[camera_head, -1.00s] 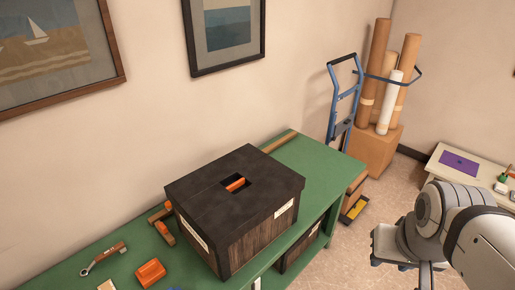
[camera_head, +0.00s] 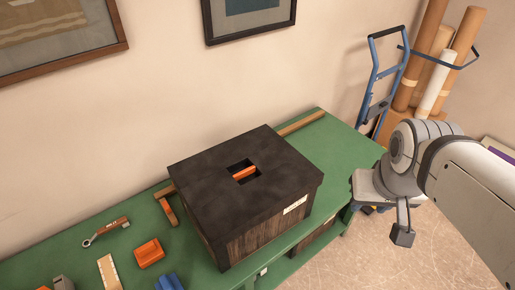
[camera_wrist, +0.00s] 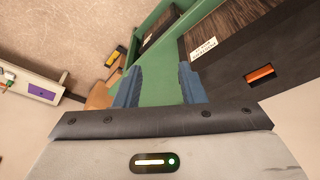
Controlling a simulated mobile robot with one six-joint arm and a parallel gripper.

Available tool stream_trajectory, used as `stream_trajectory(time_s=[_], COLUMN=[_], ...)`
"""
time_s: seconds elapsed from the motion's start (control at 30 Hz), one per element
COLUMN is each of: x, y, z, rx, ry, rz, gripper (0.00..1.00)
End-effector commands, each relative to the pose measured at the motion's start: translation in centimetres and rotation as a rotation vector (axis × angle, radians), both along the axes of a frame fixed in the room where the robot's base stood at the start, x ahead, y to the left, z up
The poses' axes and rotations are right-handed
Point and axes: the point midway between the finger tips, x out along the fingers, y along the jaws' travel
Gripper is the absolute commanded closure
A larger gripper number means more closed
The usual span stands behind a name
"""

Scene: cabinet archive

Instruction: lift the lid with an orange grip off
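A dark lid (camera_head: 215,180) lies on a dark wooden box (camera_head: 255,242) that stands on a green bench. The orange grip (camera_head: 245,173) sits in a square recess in the lid's middle. In the wrist view the lid (camera_wrist: 235,95) is at the right, and the orange grip (camera_wrist: 260,74) shows near the right edge. My gripper (camera_wrist: 160,75) is open and empty, its two blue-grey fingers apart in front of the green bench. In the head view my gripper (camera_head: 402,235) is at the right of the box and apart from it, largely hidden by my wrist.
The green bench (camera_head: 345,150) holds a wrench (camera_head: 105,231), an orange block (camera_head: 149,253) and a blue piece (camera_head: 170,283) left of the box. A blue hand truck (camera_head: 375,85) and cardboard tubes (camera_head: 430,45) stand behind right. A small table (camera_wrist: 30,85) shows in the wrist view.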

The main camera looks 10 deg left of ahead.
Motion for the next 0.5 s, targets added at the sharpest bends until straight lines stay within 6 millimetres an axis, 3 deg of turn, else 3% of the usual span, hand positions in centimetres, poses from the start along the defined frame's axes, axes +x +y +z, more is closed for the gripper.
stream_trajectory(time_s=[0.27, 0.5], x=[8.7, 15.6], y=[7.7, 17.5], z=[-1.0, -4.7], rx=[-0.140, -0.250], ry=[0.084, 0.135], rz=[0.722, 1.446], gripper=[0.64, 0.64])
